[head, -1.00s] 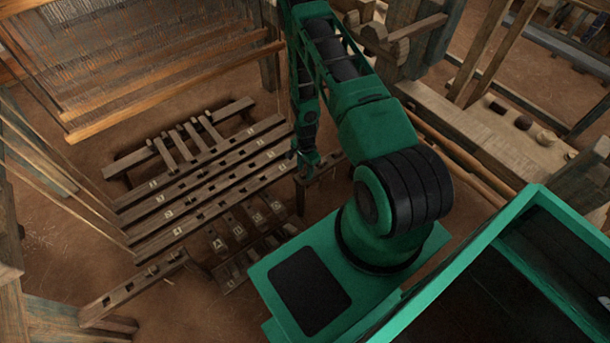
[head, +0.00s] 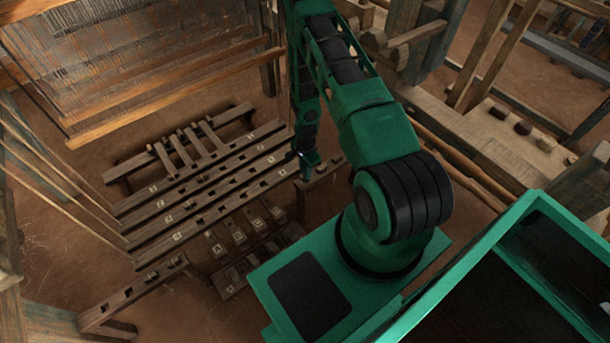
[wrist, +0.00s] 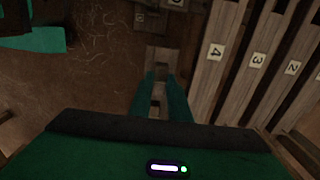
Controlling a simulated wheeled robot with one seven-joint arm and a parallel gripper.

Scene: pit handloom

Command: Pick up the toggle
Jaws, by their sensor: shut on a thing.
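My gripper (head: 308,172) is low over a short wooden stand (head: 322,181), just right of the ends of the long numbered beams. In the wrist view, the two green fingers of my gripper (wrist: 162,103) point down along a narrow wooden piece with dark notches (wrist: 164,57). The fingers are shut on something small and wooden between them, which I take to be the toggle. It is mostly hidden by the fingers, and its outline cannot be told from the wood beneath. I cannot tell whether it is clear of the stand.
Long beams with number tags (head: 205,190) lie left of my gripper; they also show in the wrist view (wrist: 222,60). Short tagged treadles (head: 238,232) lie below them. The loom's wooden bars (head: 170,95) stand behind. Bare earth floor (wrist: 95,85) is left in the wrist view.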

